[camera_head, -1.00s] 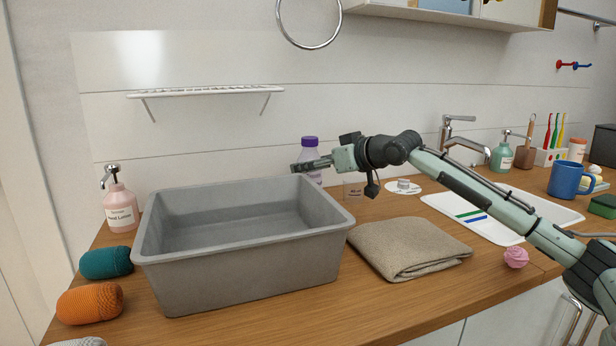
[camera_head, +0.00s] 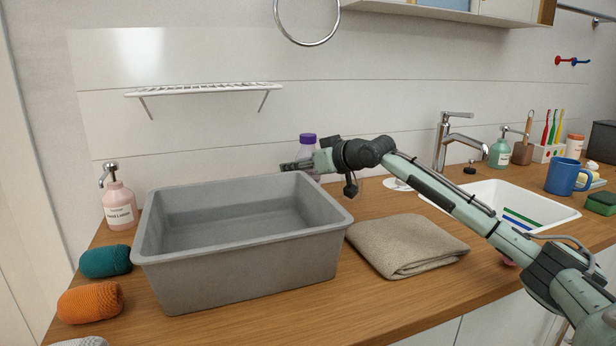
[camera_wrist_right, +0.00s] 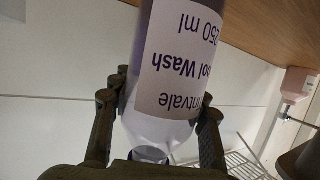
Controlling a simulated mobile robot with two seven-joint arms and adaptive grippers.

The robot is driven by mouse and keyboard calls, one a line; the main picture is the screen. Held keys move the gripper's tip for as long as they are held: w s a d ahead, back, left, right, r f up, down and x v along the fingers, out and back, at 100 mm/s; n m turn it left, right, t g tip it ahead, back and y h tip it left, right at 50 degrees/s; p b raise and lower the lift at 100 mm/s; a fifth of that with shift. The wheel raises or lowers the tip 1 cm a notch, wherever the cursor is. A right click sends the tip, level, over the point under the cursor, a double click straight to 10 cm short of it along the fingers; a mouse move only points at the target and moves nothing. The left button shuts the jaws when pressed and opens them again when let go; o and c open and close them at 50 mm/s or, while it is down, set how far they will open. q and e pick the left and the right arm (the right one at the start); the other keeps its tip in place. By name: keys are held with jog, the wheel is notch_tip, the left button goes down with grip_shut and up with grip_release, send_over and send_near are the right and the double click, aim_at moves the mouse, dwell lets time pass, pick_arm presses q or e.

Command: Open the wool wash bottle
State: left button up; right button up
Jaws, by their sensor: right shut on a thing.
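The wool wash bottle (camera_head: 307,150) stands behind the grey basin's back right corner in the head view, with a purple cap on top. In the right wrist view the bottle (camera_wrist_right: 178,70) appears upside down, its label reading "Wool Wash 250 ml". My right gripper (camera_head: 292,166) reaches across its upper part from the right. In the wrist view its fingers (camera_wrist_right: 158,108) lie on either side of the bottle's shoulder, shut on it. The cap (camera_wrist_right: 150,154) shows partly at the bottom of that view, near the palm. The bottle's lower part is hidden in the head view. My left gripper is out of view.
The large grey basin (camera_head: 240,265) fills the counter in front of the bottle. A folded beige towel (camera_head: 405,245) lies to its right, below my right arm. A pink lotion pump bottle (camera_head: 119,206) and yarn rolls (camera_head: 90,303) stand left. The sink (camera_head: 490,190) is right.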

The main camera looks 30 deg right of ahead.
jog(key=c, duration=0.4)
notch_tip(320, 180, up, 10)
jog(key=shift+r+p, duration=0.1)
jog(key=shift+p, duration=0.2)
grip_shut()
jog(key=o, duration=0.8)
grip_release()
jog(key=shift+c, duration=0.2)
grip_shut()
